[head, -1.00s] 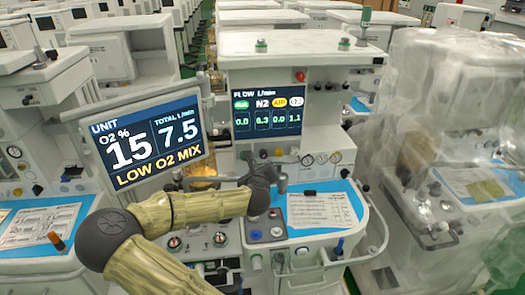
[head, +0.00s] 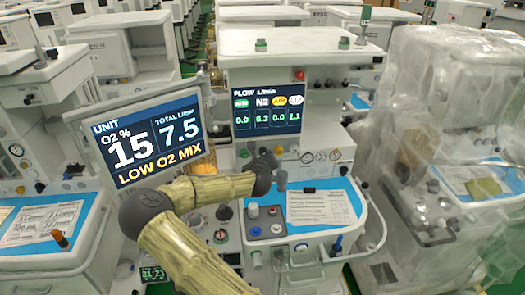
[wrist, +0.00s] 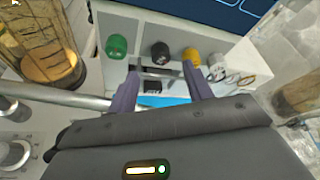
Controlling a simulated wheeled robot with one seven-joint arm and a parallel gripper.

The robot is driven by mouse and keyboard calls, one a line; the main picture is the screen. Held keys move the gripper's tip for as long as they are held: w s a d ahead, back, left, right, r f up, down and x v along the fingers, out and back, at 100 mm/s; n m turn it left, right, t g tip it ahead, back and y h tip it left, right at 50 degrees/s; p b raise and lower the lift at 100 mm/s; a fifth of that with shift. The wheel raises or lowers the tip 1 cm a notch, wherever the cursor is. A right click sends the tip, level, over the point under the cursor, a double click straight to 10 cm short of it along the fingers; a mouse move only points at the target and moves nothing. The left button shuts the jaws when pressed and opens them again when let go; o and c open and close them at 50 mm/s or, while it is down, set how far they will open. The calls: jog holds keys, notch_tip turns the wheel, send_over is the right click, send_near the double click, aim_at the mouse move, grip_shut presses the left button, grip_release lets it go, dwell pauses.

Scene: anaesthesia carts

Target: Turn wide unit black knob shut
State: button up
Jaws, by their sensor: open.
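The wide unit (head: 300,42) stands at the centre of the head view, with a lit flow display (head: 267,110). In the wrist view the black knob (wrist: 160,52) sits in a row between a green knob (wrist: 115,47) and a yellow knob (wrist: 191,57). My gripper (wrist: 160,72) is open, with one finger on each side of the black knob's line. The fingertips appear just short of the knob; contact cannot be told. In the head view my gripper (head: 273,165) is at the front below the display, and the black knob cannot be made out there.
A white knob (wrist: 217,62) ends the row on the right. A metal rail (wrist: 55,95) runs on the left. A plastic-covered cart (head: 450,130) stands to the right.

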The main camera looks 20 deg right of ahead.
aim_at(262, 152)
jog(key=p+x, duration=0.1)
jog(key=x, duration=0.7)
jog(key=shift+w+d+p, duration=0.1)
jog(key=shift+p, duration=0.3)
jog(key=c, duration=1)
